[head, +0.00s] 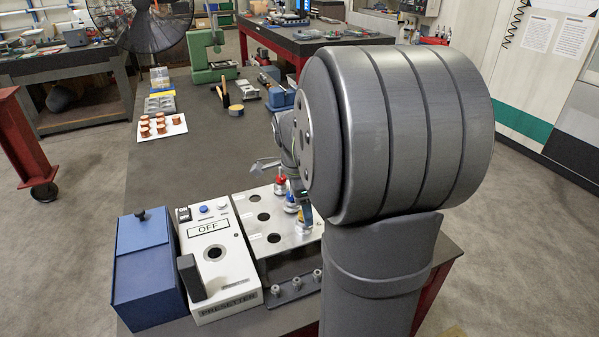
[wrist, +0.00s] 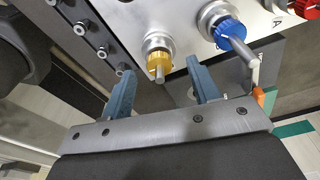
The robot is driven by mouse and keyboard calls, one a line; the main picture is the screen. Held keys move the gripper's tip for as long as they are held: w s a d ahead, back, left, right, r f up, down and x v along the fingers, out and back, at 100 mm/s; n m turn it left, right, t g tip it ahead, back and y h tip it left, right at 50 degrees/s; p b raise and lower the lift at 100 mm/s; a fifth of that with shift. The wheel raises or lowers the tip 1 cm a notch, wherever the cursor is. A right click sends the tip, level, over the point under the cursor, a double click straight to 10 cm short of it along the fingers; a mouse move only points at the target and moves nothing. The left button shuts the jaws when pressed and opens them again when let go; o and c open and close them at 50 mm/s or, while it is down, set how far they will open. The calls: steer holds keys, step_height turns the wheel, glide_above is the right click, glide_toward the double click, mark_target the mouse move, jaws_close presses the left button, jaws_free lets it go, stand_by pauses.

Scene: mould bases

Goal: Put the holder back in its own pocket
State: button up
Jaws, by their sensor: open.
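A silver plate (head: 243,215) has three empty dark round pockets in a row. Along its right side stand a red-collared holder (head: 280,184), a blue one (head: 290,204) and a yellow one (head: 302,228). In the wrist view the yellow holder (wrist: 158,52) stands upright in the plate, with a thin grey shank. The blue holder (wrist: 228,30) and part of the red one (wrist: 309,7) are to its right. My gripper (wrist: 160,66) is open and empty, its two blue fingers either side of the yellow holder's line, apart from it. My arm hides the gripper in the head view.
A presetter (head: 217,258) reading OFF, with a round hole, stands left of the plate, beside a blue box (head: 143,262). A dark bar (head: 285,293) with several small studs lies in front. A white tray (head: 170,131) of copper pieces is farther back. The bench middle is clear.

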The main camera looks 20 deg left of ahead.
step_height(320, 180, up, 15)
steer(key=s+a, duration=0.1)
steer(key=shift+a, duration=0.25)
stand_by(0.3)
steer(key=f, duration=0.5)
steer(key=d+f, duration=0.1)
steer(key=f, duration=0.5)
steer(key=w+f, duration=0.1)
steer(key=f, duration=0.5)
steer(key=shift+d+f, duration=0.1)
steer(key=shift+d, duration=0.3)
steer(key=shift+w+r, duration=0.1)
steer(key=shift+r, duration=0.15)
